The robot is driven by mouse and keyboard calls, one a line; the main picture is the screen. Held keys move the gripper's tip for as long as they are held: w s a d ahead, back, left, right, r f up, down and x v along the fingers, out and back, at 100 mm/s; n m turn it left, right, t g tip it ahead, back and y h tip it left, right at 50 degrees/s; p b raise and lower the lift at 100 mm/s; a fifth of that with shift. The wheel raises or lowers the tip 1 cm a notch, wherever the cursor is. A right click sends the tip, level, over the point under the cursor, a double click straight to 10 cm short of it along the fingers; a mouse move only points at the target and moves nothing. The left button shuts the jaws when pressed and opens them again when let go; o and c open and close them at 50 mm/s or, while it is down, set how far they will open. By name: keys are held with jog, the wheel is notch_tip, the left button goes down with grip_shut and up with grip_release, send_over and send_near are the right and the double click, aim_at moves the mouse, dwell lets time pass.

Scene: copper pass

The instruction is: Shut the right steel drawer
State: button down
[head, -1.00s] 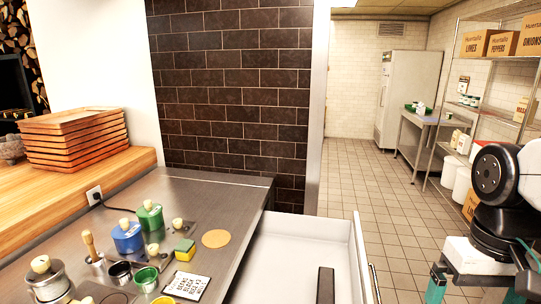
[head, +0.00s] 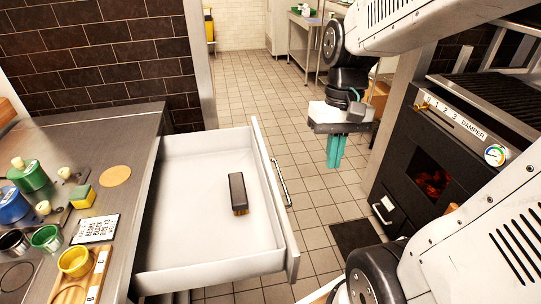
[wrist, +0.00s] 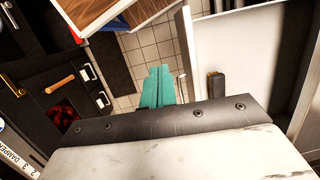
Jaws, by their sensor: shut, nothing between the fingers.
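The steel drawer (head: 205,255) is pulled out from the steel counter in the head view. Its front panel (head: 270,190) faces right and carries a bar handle (head: 282,183). A dark brush with brown bristles (head: 238,193) lies inside it. My gripper (head: 335,165) has teal fingers that are together and empty, pointing down. It is to the right of the drawer front, apart from it, over the tiled floor. In the wrist view my gripper (wrist: 157,85) shows left of the drawer front (wrist: 190,55), with the brush (wrist: 216,86) beyond.
A black oven (head: 425,170) with a lit fire window stands at the right. The steel counter (head: 125,140) at the left holds pots, a sponge and a sign. Tiled floor (head: 245,95) lies open behind the drawer. A dark mat (head: 355,235) lies before the oven.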

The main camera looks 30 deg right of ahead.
jog(key=w+d+f+m+t+y, duration=0.2)
jog(key=w+d+f+m+y, duration=0.2)
jog(key=w+d+f+m, duration=0.75)
jog(key=w+d+f+m+t+y, duration=0.35)
jog(key=w+d+f+m, duration=0.45)
jog(key=w, duration=0.6)
jog(key=w+a+f+n, duration=0.1)
jog(key=w+a+f, duration=0.2)
jog(key=a+f, duration=0.4)
jog(key=shift+a+n+g+y, duration=0.35)
jog(key=shift+a, duration=2.1)
